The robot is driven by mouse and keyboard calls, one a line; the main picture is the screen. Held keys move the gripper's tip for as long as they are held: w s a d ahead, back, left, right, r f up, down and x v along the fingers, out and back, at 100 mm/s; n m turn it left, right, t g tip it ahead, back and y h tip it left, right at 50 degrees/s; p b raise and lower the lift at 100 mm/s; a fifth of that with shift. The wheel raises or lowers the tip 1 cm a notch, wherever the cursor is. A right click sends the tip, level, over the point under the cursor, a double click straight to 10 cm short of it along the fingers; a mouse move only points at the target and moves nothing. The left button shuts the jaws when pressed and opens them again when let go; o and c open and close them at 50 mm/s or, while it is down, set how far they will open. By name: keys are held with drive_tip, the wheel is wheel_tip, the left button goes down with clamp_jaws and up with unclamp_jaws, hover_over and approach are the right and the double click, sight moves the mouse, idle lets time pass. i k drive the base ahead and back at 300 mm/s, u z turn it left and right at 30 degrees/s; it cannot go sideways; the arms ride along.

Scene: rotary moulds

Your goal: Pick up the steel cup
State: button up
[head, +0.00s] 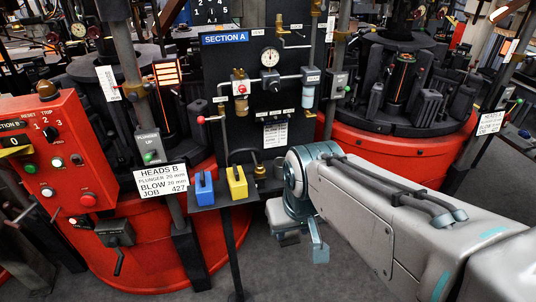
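I cannot make out a steel cup in the head view; my arm covers part of the scene right of the small shelf. My gripper (304,246) hangs below the end of my arm, in front of and to the right of the small dark shelf (222,197). Its two fingers are apart, with nothing seen between them. On the shelf stand a blue block-like holder (204,189) and a yellow one (237,184). A small brass-coloured piece (260,172) is at the shelf's right side.
A red control box (62,160) stands at the left. Red round machine bases stand at the left (150,250) and right (400,152). A dark panel (262,75) with gauge and valves rises behind the shelf. Grey floor (300,280) is bare below my gripper.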

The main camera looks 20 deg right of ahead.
sight(277, 162)
drive_tip(key=k, duration=0.6)
drive_tip(key=z, duration=0.75)
drive_tip(key=i, duration=1.2)
drive_tip(key=u, duration=0.8)
drive_tip(key=i, duration=0.45)
drive_tip(key=u, duration=0.5)
